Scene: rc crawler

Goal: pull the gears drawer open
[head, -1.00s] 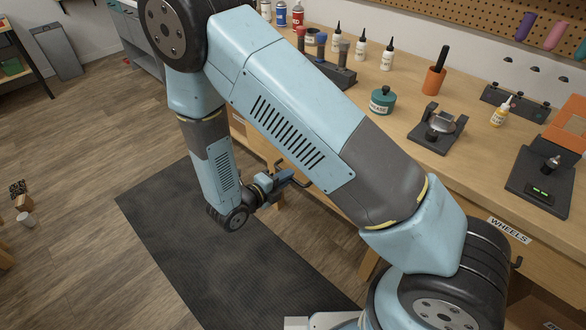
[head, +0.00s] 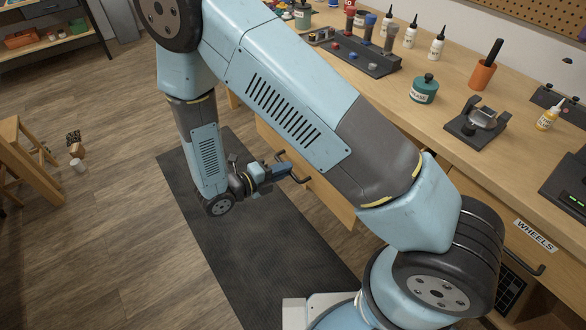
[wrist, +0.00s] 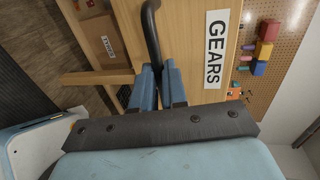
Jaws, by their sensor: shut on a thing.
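The gears drawer has a light wood front with a white GEARS label (wrist: 215,49) in the wrist view. Its dark bar handle (wrist: 151,35) runs down the picture to the left of the label. In the head view my gripper (head: 286,172) is low in front of the bench, at the wooden drawer front (head: 325,194). My arm hides much of that front and the bench edge behind it, so how far the drawer stands out is unclear.
The WHEELS drawer (head: 534,236) is at the right of the bench. Bottles, a green pot (head: 424,90) and an orange cup (head: 482,76) stand on top. A dark mat (head: 240,230) covers the floor below my gripper. A wooden stool (head: 25,165) stands at the left.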

